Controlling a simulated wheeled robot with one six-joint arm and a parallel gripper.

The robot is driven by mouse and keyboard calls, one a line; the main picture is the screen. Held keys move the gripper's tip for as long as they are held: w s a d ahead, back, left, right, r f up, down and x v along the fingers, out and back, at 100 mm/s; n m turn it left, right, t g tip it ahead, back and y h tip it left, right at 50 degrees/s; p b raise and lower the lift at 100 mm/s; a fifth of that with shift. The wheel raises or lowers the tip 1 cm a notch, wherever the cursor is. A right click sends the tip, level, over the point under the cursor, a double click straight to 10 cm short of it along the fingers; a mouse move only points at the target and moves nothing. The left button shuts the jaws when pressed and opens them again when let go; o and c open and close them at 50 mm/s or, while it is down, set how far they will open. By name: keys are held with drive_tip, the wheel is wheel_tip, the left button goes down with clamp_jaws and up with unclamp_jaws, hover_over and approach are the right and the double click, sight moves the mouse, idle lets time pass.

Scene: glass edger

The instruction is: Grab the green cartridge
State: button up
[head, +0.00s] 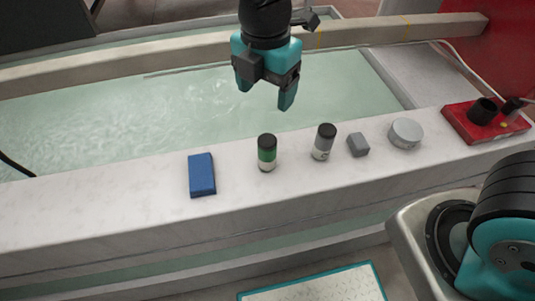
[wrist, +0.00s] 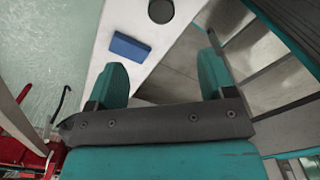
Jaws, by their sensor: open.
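The green cartridge (head: 267,153) stands upright on the white ledge (head: 120,215), with a dark cap and a green band. It is right of a blue block (head: 202,175). My gripper (head: 265,94) is open and empty, above and beyond the cartridge, over the water trough in the head view. In the wrist view my open gripper (wrist: 162,75) has its two teal fingers apart with nothing between them. A dark round top (wrist: 161,11) shows beside the blue block (wrist: 130,48) at the upper edge; its side is hidden, so its colour band cannot be seen.
Right of the green cartridge stand a grey-white cartridge (head: 324,142), a small grey block (head: 358,145) and a silver round tin (head: 405,134). A red tray (head: 470,126) with black parts is at the ledge's right end. The water trough (head: 170,105) lies behind, crossed by a beam (head: 150,65).

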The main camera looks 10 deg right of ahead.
sight(267, 140)
wheel_tip(267, 140, down, 17)
drive_tip(key=b, duration=0.2)
drive_tip(key=shift+s+d+f+b, duration=0.1)
drive_tip(key=shift+b, duration=0.2)
drive_tip(key=c, duration=1.1)
drive_tip(key=shift+o, duration=0.2)
